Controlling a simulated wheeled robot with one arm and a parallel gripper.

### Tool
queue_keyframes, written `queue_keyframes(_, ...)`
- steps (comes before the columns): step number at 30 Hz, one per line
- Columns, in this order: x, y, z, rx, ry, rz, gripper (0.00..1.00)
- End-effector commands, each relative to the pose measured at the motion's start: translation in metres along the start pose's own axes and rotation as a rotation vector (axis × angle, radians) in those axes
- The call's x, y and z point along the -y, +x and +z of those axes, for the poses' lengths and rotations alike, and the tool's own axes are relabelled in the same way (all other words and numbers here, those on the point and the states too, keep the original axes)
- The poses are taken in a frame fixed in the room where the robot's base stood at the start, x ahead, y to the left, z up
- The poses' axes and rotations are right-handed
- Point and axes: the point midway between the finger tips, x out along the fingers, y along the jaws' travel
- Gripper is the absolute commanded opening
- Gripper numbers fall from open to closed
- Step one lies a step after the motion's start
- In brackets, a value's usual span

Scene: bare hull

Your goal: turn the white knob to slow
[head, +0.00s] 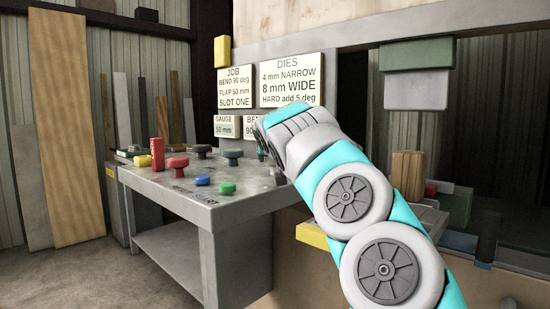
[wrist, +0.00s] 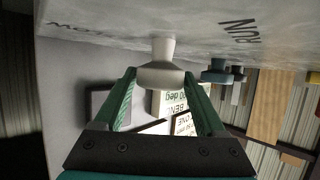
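The white knob (wrist: 161,75) shows in the wrist view, its narrow stem meeting the pale panel face at the top and its wide cap towards me. The two green fingers of my gripper (wrist: 161,82) lie on either side of the cap, and their tips appear to touch its edges. Dark lettering, partly cut off, is at the panel's left, and RUN (wrist: 238,31) is at the right, both turned over in this view. The knob's pointing direction is not clear. In the head view my arm reaches over the table's right end and hides the knob.
A grey metal table (head: 190,192) carries several coloured buttons and knobs, including a red one (head: 177,163) and a green one (head: 227,188). Signs such as DIES (head: 290,80) hang on the wall behind. A yellow-edged block (head: 312,235) is below my arm. Floor at the left is clear.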

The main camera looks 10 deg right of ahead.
Motion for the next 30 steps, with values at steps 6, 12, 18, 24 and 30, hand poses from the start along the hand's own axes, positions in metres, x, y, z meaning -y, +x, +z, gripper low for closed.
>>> queue_keyframes(6,-0.0001,0.0,0.0,0.0,0.0,0.0,0.47)
queue_keyframes(12,0.0,-0.0001,-0.0001,0.0,0.0,0.0,0.24)
queue_keyframes(18,-0.0001,0.0,-0.0001,0.0,0.0,0.0,0.07)
queue_keyframes(24,-0.0009,0.0001,-0.0003,-0.001,-0.006,-0.018,0.07)
queue_keyframes(30,-0.0012,0.0004,-0.0006,-0.002,-0.034,-0.094,0.07)
